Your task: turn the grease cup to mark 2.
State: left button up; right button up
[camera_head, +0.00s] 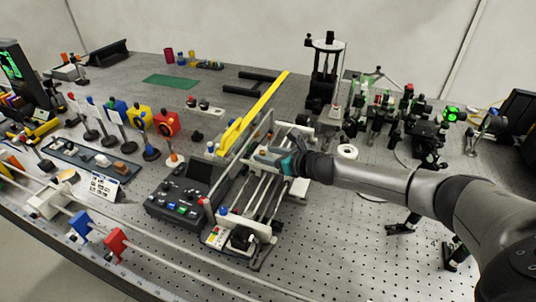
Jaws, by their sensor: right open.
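My right gripper (272,157) reaches in from the right over the railed instrument (262,200) in the middle of the bench. Its teal-tipped fingers are open and point left, close to the instrument's upper end. I cannot make out the grease cup or its marks for certain at this size; the gripper and wrist cover part of the instrument there. Whether the fingers touch anything cannot be told. My left gripper is not in view.
A yellow bar (262,105) slants just behind the gripper. A dark control box (182,195) stands left of the instrument. A black stand (323,75) and optics mounts (405,110) stand behind my arm. The perforated bench top (340,240) is mostly clear at front right.

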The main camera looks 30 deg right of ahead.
jog(key=shift+w, duration=0.1)
grip_shut()
dwell(0.4)
